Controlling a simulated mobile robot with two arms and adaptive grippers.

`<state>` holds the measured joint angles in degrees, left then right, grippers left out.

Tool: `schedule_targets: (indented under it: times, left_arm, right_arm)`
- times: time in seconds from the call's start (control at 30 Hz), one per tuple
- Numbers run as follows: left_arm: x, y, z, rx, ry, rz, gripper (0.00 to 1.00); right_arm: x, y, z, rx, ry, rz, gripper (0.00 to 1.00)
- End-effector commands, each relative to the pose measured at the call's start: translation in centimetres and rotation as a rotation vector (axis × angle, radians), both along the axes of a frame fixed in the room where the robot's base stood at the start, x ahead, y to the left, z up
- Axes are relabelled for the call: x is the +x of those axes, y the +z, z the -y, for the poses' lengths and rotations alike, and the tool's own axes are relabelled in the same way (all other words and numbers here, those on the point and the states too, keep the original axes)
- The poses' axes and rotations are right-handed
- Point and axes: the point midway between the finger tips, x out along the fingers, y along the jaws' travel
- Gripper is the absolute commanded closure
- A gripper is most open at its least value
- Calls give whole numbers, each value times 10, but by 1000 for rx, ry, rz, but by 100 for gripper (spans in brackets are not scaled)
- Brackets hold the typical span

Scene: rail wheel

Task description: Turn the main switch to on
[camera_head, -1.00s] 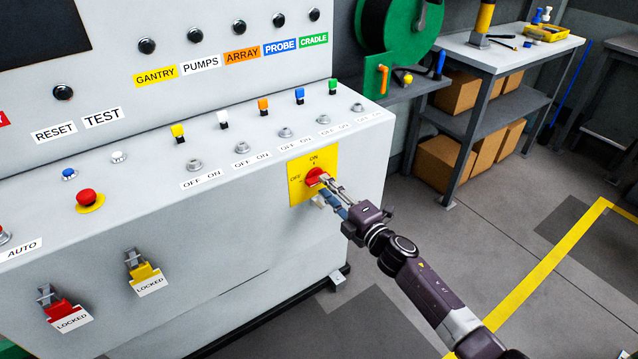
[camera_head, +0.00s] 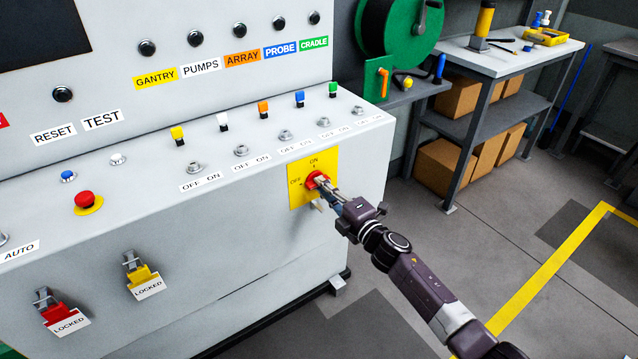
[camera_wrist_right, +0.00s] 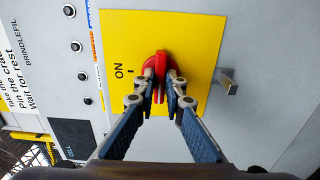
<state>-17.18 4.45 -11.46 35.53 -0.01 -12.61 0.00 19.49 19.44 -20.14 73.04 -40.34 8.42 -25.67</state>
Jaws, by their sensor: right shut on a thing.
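The main switch is a red rotary knob (camera_head: 317,180) on a yellow plate (camera_head: 328,159) marked ON at the top and OFF at the left, on the front of the grey console. In the right wrist view the red knob (camera_wrist_right: 160,64) sits between my fingertips, and the word ON shows on the yellow plate (camera_wrist_right: 190,30). My right gripper (camera_head: 324,184) is shut on the knob; its fingers (camera_wrist_right: 160,88) press on both sides of the knob's grip bar. The fingers partly hide the knob in the head view. My left gripper is not in view.
A small metal hasp (camera_wrist_right: 228,84) sticks out beside the plate. The console (camera_head: 230,240) carries toggles, buttons, and red (camera_head: 64,314) and yellow (camera_head: 143,274) locked-out devices. A workbench (camera_head: 500,60) stands at the right. The floor to the right is open.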

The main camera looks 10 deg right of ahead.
Motion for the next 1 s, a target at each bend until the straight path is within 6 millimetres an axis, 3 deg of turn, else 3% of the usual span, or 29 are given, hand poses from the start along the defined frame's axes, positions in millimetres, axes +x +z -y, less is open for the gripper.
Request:
schedule_targets:
  times: [0.17, 0.5, 0.87, 1.0]
  left_arm:
    - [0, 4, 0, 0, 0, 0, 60]
    - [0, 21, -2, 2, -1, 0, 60]
    - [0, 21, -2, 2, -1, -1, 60]
    - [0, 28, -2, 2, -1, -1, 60]
  right_arm:
    - [0, 1, 0, 38, 0, -16, 100]
    - [0, 0, 0, 351, 0, -130, 100]
    - [0, -1, 0, 381, 0, -140, 100]
    - [0, 1, 0, 467, -1, -173, 100]
